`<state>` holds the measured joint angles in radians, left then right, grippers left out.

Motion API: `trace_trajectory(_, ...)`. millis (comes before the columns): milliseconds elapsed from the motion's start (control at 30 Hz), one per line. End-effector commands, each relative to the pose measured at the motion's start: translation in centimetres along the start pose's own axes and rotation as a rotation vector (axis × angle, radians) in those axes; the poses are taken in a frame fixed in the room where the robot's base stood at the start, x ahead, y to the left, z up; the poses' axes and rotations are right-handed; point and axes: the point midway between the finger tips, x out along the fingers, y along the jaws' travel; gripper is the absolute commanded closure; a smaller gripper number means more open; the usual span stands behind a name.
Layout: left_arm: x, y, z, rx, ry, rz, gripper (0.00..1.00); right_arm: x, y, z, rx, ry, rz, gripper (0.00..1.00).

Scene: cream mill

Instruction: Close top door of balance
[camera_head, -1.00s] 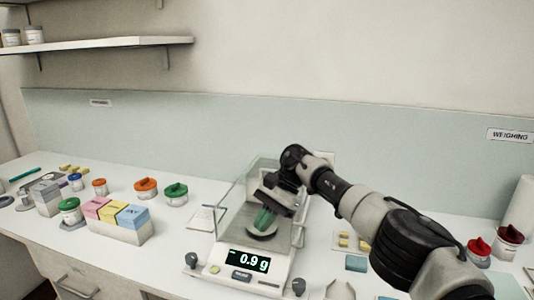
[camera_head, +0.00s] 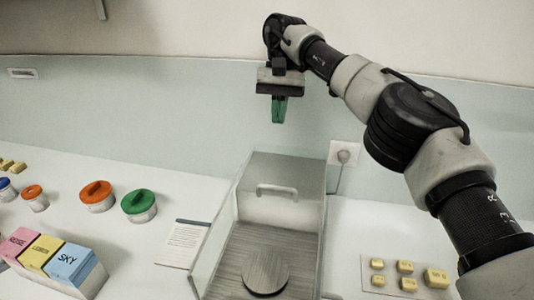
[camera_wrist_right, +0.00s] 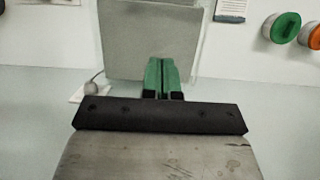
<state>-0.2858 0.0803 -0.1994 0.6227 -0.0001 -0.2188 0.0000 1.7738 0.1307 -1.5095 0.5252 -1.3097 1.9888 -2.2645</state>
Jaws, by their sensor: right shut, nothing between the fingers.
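The balance (camera_head: 212,243) is a box with clear walls in the lower middle of the head view. Its round metal pan (camera_head: 265,271) shows inside; its display is out of frame. A pale panel with a bar handle (camera_head: 277,190) is at the back of the box; I cannot tell exactly how far the top door stands open. My right gripper (camera_head: 279,119) has green fingers, shut and empty, pointing down above the back of the balance, apart from it. In the right wrist view the fingers (camera_wrist_right: 162,73) show in front of a grey panel (camera_wrist_right: 148,40). My left gripper is not in view.
Jars with an orange lid (camera_head: 96,193) and a green lid (camera_head: 138,203) stand left of the balance. A printed card (camera_head: 184,243) lies beside it. Coloured boxes (camera_head: 70,259) stand at lower left. Yellow blocks (camera_head: 405,267) lie at right.

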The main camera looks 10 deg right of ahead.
Motion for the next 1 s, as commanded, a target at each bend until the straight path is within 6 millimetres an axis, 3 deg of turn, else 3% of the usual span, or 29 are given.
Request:
trace_trajectory(100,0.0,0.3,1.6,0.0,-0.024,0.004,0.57,0.6,0.1,-0.1,-0.001,0.001,0.004,1.0)
trace_trajectory(233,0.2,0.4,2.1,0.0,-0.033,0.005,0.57,2.0,0.1,-0.1,-0.002,-0.001,0.004,1.0)
trace_trajectory(633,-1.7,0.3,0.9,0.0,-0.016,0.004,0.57,9.9,0.1,0.1,-0.002,-0.004,0.005,1.0)
trace_trajectory(1000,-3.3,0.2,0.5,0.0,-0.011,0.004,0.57,11.6,0.1,3.2,-0.001,0.0,0.002,1.0)
